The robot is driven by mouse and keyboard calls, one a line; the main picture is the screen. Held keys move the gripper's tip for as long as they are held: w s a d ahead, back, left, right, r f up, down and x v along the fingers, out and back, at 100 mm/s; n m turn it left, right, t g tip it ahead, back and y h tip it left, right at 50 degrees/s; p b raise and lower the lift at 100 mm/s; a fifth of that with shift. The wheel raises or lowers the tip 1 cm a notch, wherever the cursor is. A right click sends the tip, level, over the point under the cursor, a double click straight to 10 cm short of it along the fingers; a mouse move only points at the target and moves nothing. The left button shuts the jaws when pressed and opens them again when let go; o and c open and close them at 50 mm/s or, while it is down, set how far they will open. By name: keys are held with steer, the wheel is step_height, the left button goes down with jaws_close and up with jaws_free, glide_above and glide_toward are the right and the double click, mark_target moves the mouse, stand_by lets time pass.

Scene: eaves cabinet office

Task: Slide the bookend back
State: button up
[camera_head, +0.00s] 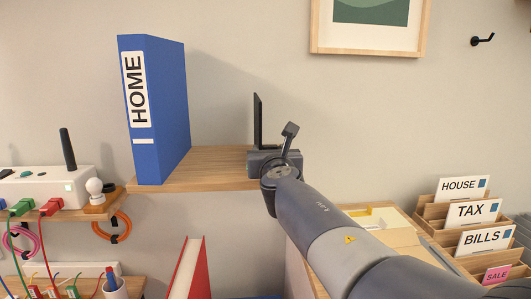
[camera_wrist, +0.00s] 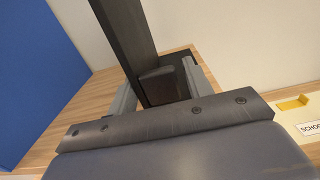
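The bookend (camera_head: 258,120) is a thin black upright plate near the right end of the wooden shelf (camera_head: 210,163). A blue binder (camera_head: 160,110) labelled HOME stands upright on the shelf to its left, with bare shelf between them. My gripper (camera_head: 272,160) is at the shelf's right end, in front of the bookend, and hides its lower part in the head view. In the wrist view the bookend (camera_wrist: 126,32) rises between my two grey fingers (camera_wrist: 158,82), which stand apart on either side of it. I see no clear grip on it.
Below the shelf are a red book (camera_head: 190,270) and, to the right, sorters with cards marked HOUSE, TAX and BILLS (camera_head: 483,238). A white device (camera_head: 40,185) with cables is at the left. A framed picture (camera_head: 368,25) hangs above.

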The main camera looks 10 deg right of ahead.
steer(key=shift+o, duration=1)
steer(key=shift+d, duration=0.35)
steer(key=s, duration=1.1)
steer(key=shift+a, duration=0.3)
steer(key=shift+w, duration=0.15)
steer(key=w, duration=1.1)
steer(key=shift+d, duration=0.15)
steer(key=shift+s+a, duration=0.1)
steer(key=shift+a, duration=0.3)
